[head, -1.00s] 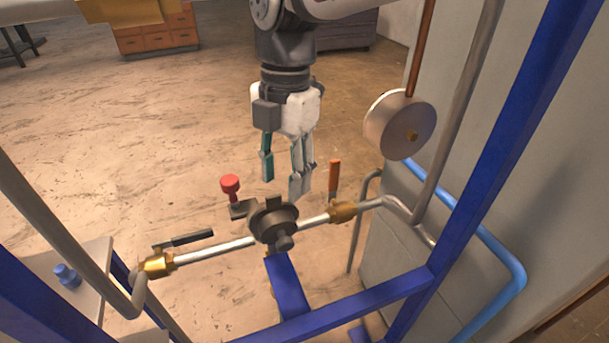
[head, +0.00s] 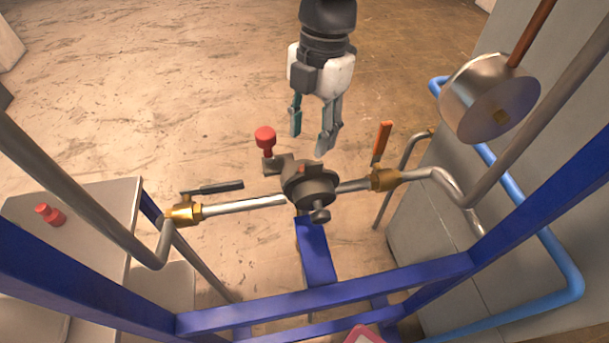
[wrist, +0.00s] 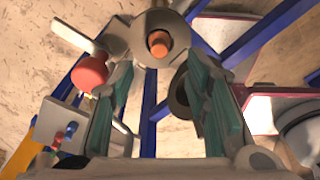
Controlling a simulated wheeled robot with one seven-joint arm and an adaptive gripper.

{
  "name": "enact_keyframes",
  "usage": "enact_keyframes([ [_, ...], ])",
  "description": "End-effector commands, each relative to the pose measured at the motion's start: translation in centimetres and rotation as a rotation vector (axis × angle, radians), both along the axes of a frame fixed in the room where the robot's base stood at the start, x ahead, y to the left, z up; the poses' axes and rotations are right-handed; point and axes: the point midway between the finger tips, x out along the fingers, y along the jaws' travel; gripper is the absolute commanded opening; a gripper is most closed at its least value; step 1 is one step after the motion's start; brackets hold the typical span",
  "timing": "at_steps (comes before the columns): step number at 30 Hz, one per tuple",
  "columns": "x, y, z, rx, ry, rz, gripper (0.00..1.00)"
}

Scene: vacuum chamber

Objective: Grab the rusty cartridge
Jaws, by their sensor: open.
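A rusty orange-brown cylinder end, apparently the cartridge (wrist: 158,43), sits in the round grey housing (wrist: 130,38) in the wrist view. In the head view, a small reddish-brown bit (head: 309,168) shows at the top of the dark housing (head: 318,188) on the pipe. My gripper (head: 311,140) hangs fingers down, just above and behind the housing. In the wrist view, my gripper's (wrist: 158,70) teal-padded fingers are apart, with the cartridge end beyond the gap between them. Nothing is between the fingers. Most of the cartridge is hidden inside the housing.
A red knob (head: 265,140) stands left of the housing. A black-handled valve (head: 183,214) and an orange-handled valve (head: 384,178) flank it on the pipe. Blue frame bars (head: 330,293) cross in front. A round metal gauge (head: 488,97) is at right. A red object (head: 50,215) lies on the side table.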

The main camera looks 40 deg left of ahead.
Motion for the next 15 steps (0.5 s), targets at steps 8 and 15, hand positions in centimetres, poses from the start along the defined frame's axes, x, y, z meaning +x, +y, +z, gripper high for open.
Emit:
enact_keyframes([
  [8,-0.4,0.0,-2.8,0.0,-0.001,0.001,0.43],
  [15,-1.2,0.0,-5.5,-0.003,0.001,0.002,0.43],
])
